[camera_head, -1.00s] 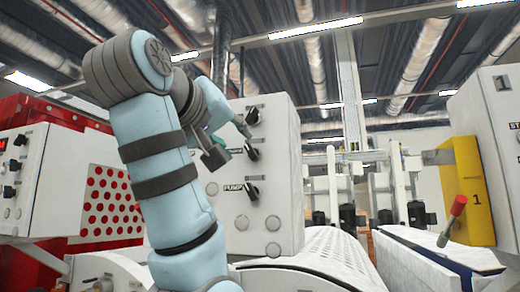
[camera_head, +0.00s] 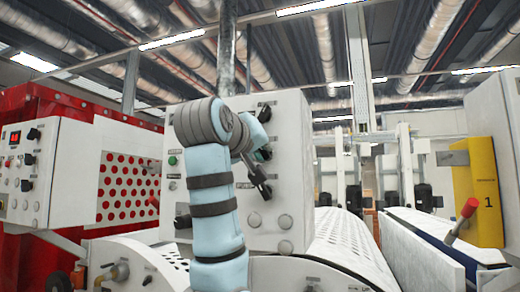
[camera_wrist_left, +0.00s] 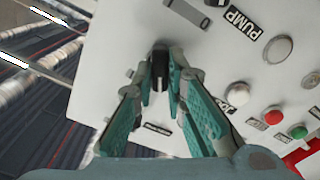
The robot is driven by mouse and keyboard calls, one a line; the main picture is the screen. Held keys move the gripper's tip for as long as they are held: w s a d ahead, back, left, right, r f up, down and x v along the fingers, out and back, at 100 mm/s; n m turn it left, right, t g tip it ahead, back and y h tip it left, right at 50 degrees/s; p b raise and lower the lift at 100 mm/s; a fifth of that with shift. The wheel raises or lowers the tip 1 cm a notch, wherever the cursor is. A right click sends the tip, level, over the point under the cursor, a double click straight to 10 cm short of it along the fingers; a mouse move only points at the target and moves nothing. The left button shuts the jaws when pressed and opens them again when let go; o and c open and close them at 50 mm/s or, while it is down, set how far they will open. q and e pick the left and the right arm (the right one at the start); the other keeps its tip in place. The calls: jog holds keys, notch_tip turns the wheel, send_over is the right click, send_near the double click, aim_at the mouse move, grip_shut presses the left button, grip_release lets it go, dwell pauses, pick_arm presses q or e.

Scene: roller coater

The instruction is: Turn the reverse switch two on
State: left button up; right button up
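A white control box (camera_head: 290,140) with black rotary switches stands at the middle of the head view. One black switch (camera_wrist_left: 160,70) shows in the left wrist view between the teal fingers of my left gripper (camera_wrist_left: 161,75). One fingertip is on each side of it, with a narrow gap; contact cannot be made out. I cannot read a "reverse" label. In the head view my left gripper (camera_head: 258,160) is at the box face, partly hidden by my arm. The top switch (camera_head: 264,113) is clear of it. My right gripper is not in view.
A PUMP label (camera_wrist_left: 243,25) and several buttons, including red (camera_wrist_left: 257,124) and green (camera_wrist_left: 298,131), are near my fingers. A red-tipped lever (camera_head: 461,218) and yellow panel (camera_head: 480,195) stand at the right. A red machine (camera_head: 60,105) stands at the left.

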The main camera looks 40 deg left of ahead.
pick_arm(q)
grip_shut()
jog(key=shift+m, duration=0.3)
jog(key=m, duration=0.5)
jog(key=shift+w+d+b, duration=0.1)
jog(key=shift+b, duration=0.3)
jog(key=m, duration=0.6)
jog(key=shift+f, duration=0.1)
jog(key=shift+m, duration=0.3)
jog(key=o, duration=0.6)
grip_release()
jog(key=shift+o, duration=0.5)
jog(key=shift+w, duration=0.3)
jog(key=shift+s, duration=0.1)
